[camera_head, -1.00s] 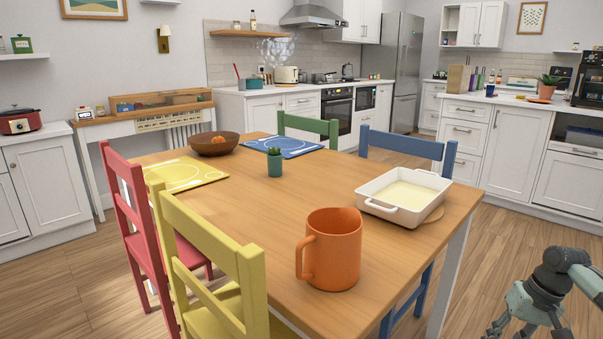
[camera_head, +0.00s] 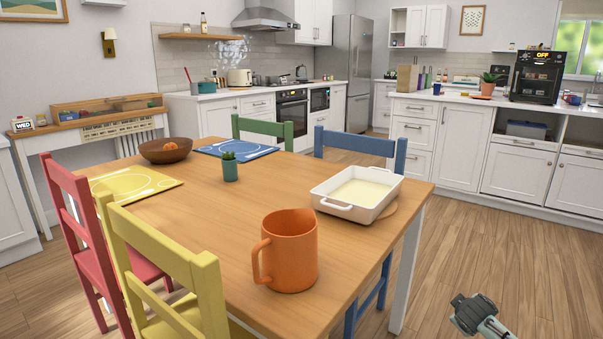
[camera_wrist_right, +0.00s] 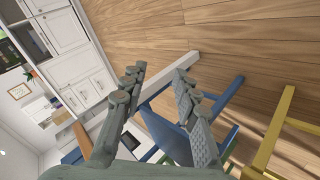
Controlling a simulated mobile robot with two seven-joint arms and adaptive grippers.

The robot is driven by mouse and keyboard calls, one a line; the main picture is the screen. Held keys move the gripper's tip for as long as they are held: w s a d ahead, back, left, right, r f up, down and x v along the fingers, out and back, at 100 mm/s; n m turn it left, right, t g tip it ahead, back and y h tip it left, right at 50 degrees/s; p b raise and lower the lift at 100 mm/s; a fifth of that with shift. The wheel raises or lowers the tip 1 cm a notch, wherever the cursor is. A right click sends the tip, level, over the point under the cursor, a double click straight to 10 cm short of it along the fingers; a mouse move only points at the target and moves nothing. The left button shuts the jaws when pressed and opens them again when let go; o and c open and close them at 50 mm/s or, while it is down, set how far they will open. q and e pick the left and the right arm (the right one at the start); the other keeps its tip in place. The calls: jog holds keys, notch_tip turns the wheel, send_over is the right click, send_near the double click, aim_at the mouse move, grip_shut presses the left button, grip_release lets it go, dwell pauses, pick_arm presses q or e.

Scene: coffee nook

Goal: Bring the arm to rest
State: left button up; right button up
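My right gripper (camera_wrist_right: 160,80) shows in the wrist view with its two grey fingers spread apart. Nothing is held between them. My left gripper is not in view.
The wooden table (camera_head: 215,236) carries an orange mug (camera_head: 291,252), a white baking dish (camera_head: 357,190), a small plant (camera_head: 229,168) and a bowl (camera_head: 165,150). A blue chair (camera_head: 370,144) stands near my right arm. Floor (camera_head: 480,240) right of the table is clear.

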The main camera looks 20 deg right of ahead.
jog(key=s+a+f+g+y, duration=0.1)
jog(key=s+a+f+y, duration=0.1)
jog(key=s+a+f, duration=0.4)
jog(key=s+a+f+g+y, duration=0.1)
jog(key=s+a+f+y, duration=0.1)
jog(key=s+a+f, duration=0.5)
jog(key=s+a+f+g+y, duration=0.1)
jog(key=s+a+f, duration=0.5)
jog(key=a, duration=1)
jog(key=s+y, duration=0.1)
jog(key=s, duration=0.1)
jog(key=shift+s+a+f+m, duration=0.2)
jog(key=shift+s+f+m, duration=0.1)
jog(key=shift+s, duration=0.1)
